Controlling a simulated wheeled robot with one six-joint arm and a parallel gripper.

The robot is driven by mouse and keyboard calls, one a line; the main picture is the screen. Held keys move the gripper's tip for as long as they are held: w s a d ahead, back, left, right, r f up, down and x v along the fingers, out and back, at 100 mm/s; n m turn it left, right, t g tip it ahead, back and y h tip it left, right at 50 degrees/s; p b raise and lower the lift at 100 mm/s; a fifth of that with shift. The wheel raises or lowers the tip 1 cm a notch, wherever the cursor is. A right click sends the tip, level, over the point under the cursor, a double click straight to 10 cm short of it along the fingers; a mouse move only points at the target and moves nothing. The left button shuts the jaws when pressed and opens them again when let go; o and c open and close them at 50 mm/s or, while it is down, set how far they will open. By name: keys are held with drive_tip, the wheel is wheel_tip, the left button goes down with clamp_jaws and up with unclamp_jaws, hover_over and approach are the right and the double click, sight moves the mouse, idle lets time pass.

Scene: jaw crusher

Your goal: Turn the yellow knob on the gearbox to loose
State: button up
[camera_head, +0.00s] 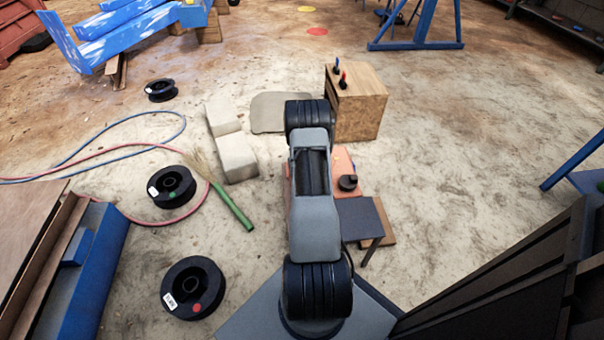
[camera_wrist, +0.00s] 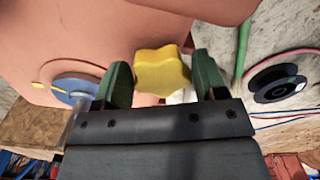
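The yellow star-shaped knob (camera_wrist: 162,72) shows in the middle of the wrist view, next to the salmon-red gearbox (camera_wrist: 75,35). My gripper (camera_wrist: 163,75) has its two green fingers on either side of the knob, apart from each other. A narrow gap shows beside the right finger; whether either finger touches the knob is hard to tell. The gripper body hides the lower part of the scene. In the head view the gearbox (camera_head: 343,162) is mostly covered by my arm, and the knob and gripper are hidden.
A blue round part (camera_wrist: 75,88) is on the gearbox, left of the left finger. A wooden box (camera_head: 358,105) stands beyond the gearbox. Pale blocks (camera_head: 236,157), a green-handled brush (camera_head: 232,208) and black spools (camera_head: 171,187) lie to the left. Floor on the right is mostly clear.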

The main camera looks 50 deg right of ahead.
drive_tip(key=c, duration=0.5)
drive_tip(key=n, duration=0.4)
drive_tip(key=shift+d, duration=0.1)
drive_tip(key=n, duration=0.4)
drive_tip(key=shift+d+n, duration=0.15)
drive_tip(key=shift+n, duration=0.15)
drive_tip(key=n, duration=0.5)
drive_tip(key=shift+w+n, duration=0.15)
drive_tip(key=shift+n, duration=0.15)
drive_tip(key=n, duration=0.5)
drive_tip(key=shift+w+d, duration=0.1)
drive_tip(key=shift+w, duration=0.05)
drive_tip(key=shift+n, duration=0.5)
